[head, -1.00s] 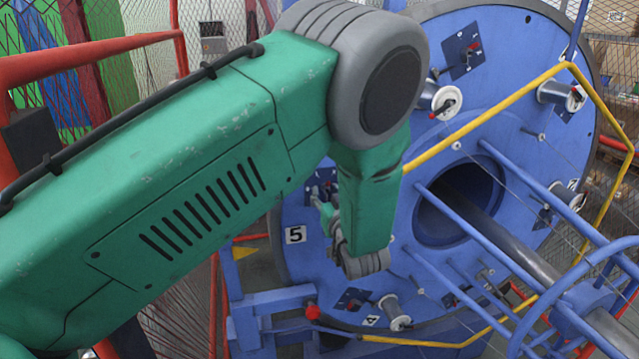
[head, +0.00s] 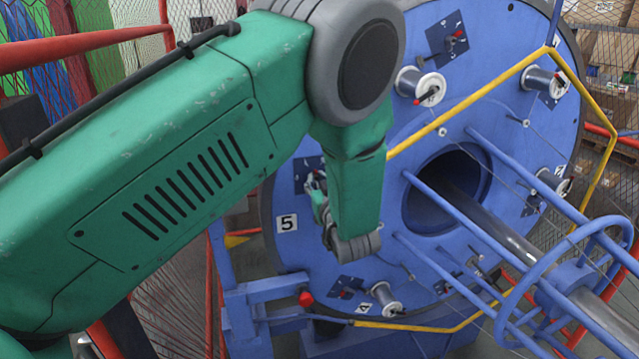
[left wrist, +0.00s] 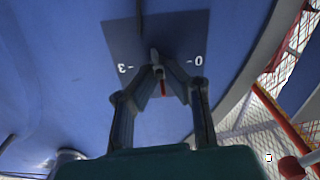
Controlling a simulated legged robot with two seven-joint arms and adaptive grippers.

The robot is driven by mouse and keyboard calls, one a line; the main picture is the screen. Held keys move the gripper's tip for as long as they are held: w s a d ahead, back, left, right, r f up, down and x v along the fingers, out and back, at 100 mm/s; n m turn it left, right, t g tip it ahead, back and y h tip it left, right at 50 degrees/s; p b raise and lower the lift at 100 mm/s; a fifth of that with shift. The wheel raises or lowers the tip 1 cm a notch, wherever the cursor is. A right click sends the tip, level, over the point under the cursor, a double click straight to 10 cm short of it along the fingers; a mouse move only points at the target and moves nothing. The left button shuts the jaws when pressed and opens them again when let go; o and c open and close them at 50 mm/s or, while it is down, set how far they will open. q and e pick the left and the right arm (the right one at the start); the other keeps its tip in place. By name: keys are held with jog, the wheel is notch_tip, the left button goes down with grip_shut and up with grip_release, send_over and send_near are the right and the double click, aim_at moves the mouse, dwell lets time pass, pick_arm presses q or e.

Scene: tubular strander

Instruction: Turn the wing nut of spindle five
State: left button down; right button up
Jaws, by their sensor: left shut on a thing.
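My left gripper (head: 315,184) is at the dark plate of spindle five, beside the white "5" label (head: 287,223) on the blue disc. My green arm covers most of that spot in the head view. In the left wrist view, my left gripper (left wrist: 163,78) has its two fingertips closed in around the small wing nut (left wrist: 155,60), with a red pointer (left wrist: 163,88) below it. The wing nut sits on a dark plate (left wrist: 125,45) marked with "0" and "3". My right gripper is not in view.
The large blue disc (head: 480,50) carries several spools, such as a white one (head: 421,86) at the top. A yellow bent rail (head: 485,92) and blue bars (head: 470,225) cross in front. A red rail (head: 85,48) and mesh fence stand at the left.

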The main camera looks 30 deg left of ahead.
pick_arm(q)
jog(key=n+b, duration=0.3)
jog(key=n, duration=0.1)
jog(key=shift+f, duration=0.2)
jog(key=n+b, duration=1)
jog(key=b, duration=0.2)
jog(key=shift+a+n, duration=0.1)
jog(key=shift+n, duration=0.2)
jog(key=shift+r+n+b, duration=0.1)
jog(key=shift+n+b, duration=1)
jog(key=shift+b, duration=0.1)
